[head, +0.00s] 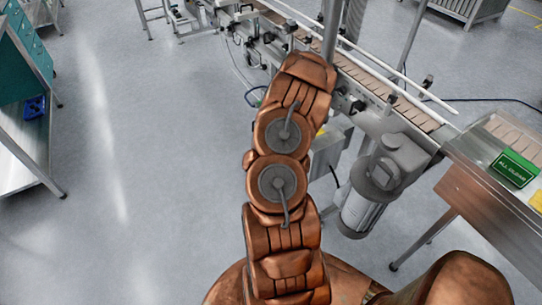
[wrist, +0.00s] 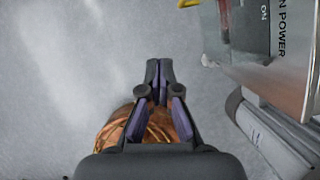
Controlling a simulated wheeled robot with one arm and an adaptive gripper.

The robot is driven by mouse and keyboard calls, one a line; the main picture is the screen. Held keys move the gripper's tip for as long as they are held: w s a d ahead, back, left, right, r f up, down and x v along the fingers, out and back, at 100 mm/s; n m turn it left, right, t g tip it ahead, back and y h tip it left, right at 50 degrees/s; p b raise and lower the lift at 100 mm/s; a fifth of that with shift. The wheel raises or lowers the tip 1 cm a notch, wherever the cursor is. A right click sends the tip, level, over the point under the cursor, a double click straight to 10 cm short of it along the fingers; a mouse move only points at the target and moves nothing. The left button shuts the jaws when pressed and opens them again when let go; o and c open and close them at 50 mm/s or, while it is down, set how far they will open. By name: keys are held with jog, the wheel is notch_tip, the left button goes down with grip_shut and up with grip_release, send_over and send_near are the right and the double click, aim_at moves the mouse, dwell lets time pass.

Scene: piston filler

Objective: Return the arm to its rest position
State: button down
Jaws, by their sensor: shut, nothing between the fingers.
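My copper-coloured arm shows in the middle of the head view, folded and reaching up toward the filler machine's conveyor (head: 380,88). My gripper is hidden in the head view. In the wrist view my gripper (wrist: 159,65) is shut with nothing between its dark fingers. Below the fingers the wrist view shows part of my own copper body and grey floor.
A grey motor (head: 375,190) hangs under the conveyor, close right of my arm. A control box (wrist: 268,35) marked "ON POWER" is at the wrist view's right. A table with a green "ALL CLEAR" sign (head: 514,168) stands right. The floor (head: 140,190) on the left is clear.

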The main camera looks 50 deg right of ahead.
jog(key=shift+s+r, duration=0.1)
jog(key=shift+r, duration=0.2)
jog(key=shift+a, duration=0.1)
